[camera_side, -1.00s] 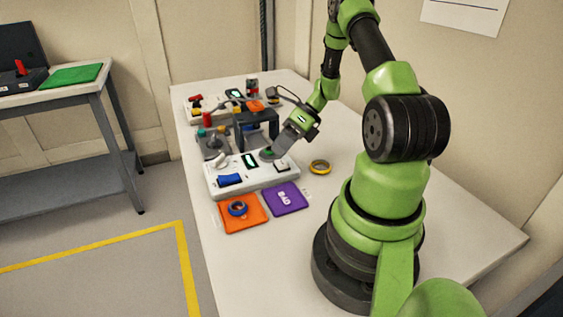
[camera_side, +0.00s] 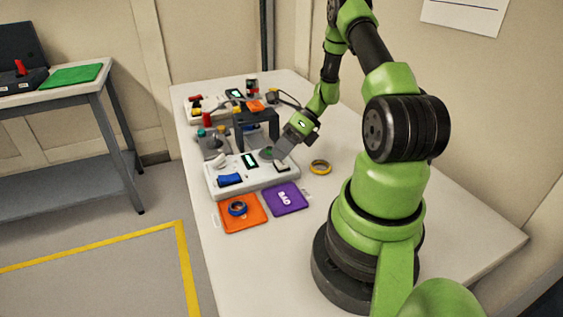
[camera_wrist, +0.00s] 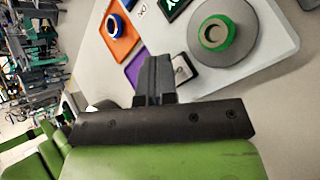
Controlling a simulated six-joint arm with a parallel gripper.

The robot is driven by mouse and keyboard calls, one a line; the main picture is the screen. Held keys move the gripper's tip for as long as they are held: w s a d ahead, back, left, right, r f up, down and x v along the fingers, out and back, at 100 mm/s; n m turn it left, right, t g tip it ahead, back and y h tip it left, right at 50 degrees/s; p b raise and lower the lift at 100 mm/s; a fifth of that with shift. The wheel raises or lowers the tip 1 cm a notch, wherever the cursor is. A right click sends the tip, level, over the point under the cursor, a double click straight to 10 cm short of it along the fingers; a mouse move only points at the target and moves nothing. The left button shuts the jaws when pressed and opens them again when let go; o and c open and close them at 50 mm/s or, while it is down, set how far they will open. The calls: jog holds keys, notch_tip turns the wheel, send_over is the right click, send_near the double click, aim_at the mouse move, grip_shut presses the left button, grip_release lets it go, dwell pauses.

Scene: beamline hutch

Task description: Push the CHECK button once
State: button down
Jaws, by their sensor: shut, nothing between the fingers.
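A white control panel (camera_side: 240,186) lies on the table. It carries a round grey piece with a green ring (camera_side: 266,153), which also shows in the wrist view (camera_wrist: 215,34), and a small white square block (camera_side: 283,166) near its right end. That block (camera_wrist: 183,68) bears a dark mark in the wrist view; I cannot read the word CHECK on either one.
A dark bracket (camera_side: 257,117) stands behind. The table's front right is clear.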

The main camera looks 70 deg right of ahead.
jog(key=shift+f, duration=0.35)
jog(key=shift+r, duration=0.1)
dwell(0.4)
jog(key=shift+r, duration=0.8)
jog(key=shift+r, duration=2.5)
